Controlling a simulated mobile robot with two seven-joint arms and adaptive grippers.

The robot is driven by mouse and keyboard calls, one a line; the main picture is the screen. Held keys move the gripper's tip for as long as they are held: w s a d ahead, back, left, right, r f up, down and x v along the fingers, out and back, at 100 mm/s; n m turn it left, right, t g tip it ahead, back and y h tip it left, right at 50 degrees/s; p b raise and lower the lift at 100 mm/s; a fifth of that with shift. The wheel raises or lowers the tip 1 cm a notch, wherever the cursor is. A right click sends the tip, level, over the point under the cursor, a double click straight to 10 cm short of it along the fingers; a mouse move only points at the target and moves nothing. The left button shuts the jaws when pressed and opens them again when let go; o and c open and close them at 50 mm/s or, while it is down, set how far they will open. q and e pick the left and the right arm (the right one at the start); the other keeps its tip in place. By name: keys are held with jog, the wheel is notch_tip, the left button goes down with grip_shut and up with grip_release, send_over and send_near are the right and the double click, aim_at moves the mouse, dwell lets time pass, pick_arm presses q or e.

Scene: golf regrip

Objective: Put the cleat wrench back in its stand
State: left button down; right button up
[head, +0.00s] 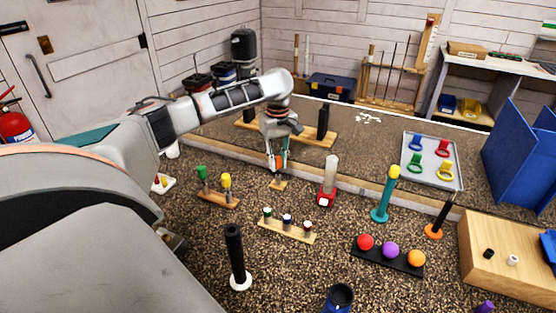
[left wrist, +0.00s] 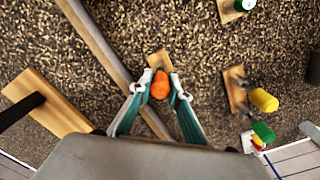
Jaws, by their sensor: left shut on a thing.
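My left gripper (head: 278,163) is shut on the cleat wrench, whose orange handle (left wrist: 160,85) shows between the two fingertips (left wrist: 157,92). The orange handle also shows in the head view (head: 279,162), partly covered by the fingers. The wrench's lower part is hidden. A small wooden stand (head: 278,185) is on the speckled floor just below the gripper. In the left wrist view the stand (left wrist: 158,60) lies behind the handle, partly hidden by it. I cannot tell whether the wrench touches the stand. My right gripper is not in view.
A wooden rack with green and yellow handles (head: 217,199) stands to the left. A red-based holder (head: 327,195) stands close on the right. A block with small capped pieces (head: 287,231) lies in front. A raised wooden edge (head: 350,184) runs behind.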

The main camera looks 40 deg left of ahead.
pick_arm(q)
jog(key=shift+f, duration=0.15)
jog(key=c, duration=1.8)
grip_release()
notch_tip(320, 180, up, 12)
jog(key=shift+r, duration=0.1)
